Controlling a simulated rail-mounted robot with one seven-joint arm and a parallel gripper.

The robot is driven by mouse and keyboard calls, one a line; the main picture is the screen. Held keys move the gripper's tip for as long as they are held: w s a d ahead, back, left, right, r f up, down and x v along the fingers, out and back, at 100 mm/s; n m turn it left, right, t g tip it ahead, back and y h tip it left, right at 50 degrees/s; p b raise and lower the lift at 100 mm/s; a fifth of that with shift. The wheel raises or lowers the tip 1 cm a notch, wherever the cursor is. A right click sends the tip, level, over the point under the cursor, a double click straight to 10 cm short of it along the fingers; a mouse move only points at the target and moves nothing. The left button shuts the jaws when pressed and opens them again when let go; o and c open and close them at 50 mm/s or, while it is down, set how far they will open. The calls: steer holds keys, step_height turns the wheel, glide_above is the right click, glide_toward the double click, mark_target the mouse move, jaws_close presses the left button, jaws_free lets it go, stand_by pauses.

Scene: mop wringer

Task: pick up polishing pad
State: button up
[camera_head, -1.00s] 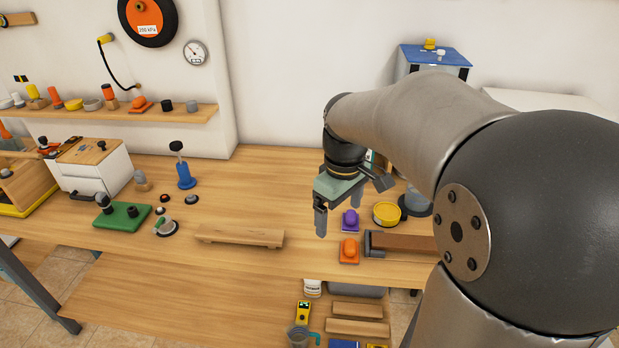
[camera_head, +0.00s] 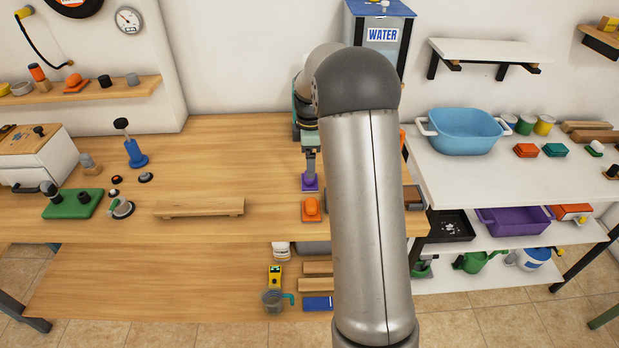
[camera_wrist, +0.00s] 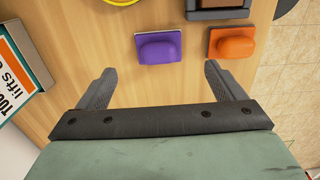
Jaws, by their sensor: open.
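Two handled pads lie on the wooden table, one purple and one orange; I cannot tell by name which is the polishing pad. The purple pad (camera_head: 310,185) is just below my gripper (camera_head: 310,165) in the head view. In the wrist view the purple pad (camera_wrist: 160,48) lies just beyond the gap between the fingertips of my gripper (camera_wrist: 160,70). The orange pad (camera_head: 312,210) is nearer the table's front edge, and in the wrist view it (camera_wrist: 232,43) is beyond the right fingertip. My gripper is open and empty.
A dark holder with a brown block (camera_wrist: 220,4) is close to both pads. A yellow round thing (camera_wrist: 122,2) shows at the wrist view's top edge. A wooden rack (camera_head: 199,208) stands to the left, with bare table between. My arm hides the table's right part.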

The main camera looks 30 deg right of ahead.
steer(key=shift+w+f+p, duration=0.1)
steer(key=shift+f+p, duration=0.85)
steer(key=shift+f, duration=2.6)
steer(key=c, duration=1.1)
